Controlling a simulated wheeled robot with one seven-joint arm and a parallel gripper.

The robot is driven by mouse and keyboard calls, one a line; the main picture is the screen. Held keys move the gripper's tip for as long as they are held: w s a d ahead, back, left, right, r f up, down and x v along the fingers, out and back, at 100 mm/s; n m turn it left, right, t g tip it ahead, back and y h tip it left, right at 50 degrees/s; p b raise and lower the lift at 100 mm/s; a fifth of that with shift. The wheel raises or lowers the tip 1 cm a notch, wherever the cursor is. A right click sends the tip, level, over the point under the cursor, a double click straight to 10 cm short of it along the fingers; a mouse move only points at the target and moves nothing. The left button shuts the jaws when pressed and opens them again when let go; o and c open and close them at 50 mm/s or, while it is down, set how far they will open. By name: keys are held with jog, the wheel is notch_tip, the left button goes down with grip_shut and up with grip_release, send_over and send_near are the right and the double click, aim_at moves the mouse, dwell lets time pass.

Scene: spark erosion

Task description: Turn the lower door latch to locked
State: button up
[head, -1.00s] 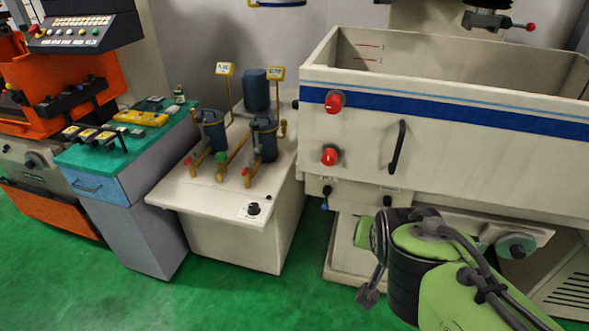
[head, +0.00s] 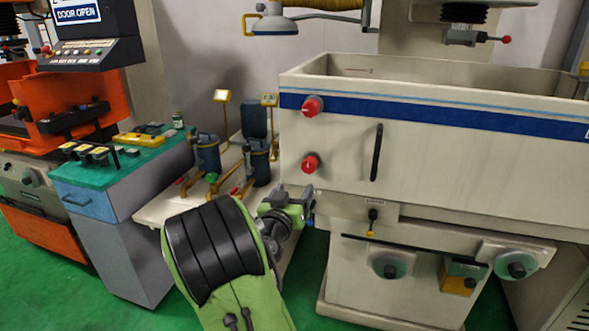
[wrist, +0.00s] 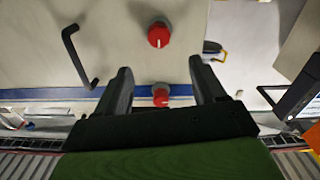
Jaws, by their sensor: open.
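The lower door latch (head: 310,164) is a red round knob low on the left edge of the cream tank door (head: 440,160). It also shows in the wrist view (wrist: 158,35) with a white line on its face, roughly upright in that picture. The upper latch (head: 313,106) is a like red knob on the blue stripe, seen in the wrist view (wrist: 161,95) between my fingers. My gripper (head: 306,198) is just below the lower latch in the head view. In the wrist view my gripper (wrist: 160,68) is open and empty, touching neither latch visibly.
A black door handle (head: 376,152) stands right of the latches. Pumps with gauges (head: 208,152) stand on a cream unit at left. A lamp (head: 275,24) hangs above. A screen at top left reads DOOR OPEN (head: 76,14).

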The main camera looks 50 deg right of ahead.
aim_at(308, 168)
jog(key=p+x, duration=0.4)
jog(key=x, duration=1)
jog(key=shift+w+d, duration=0.1)
jog(key=shift+d, duration=0.1)
jog(key=c, duration=1)
jog(key=shift+c, duration=0.2)
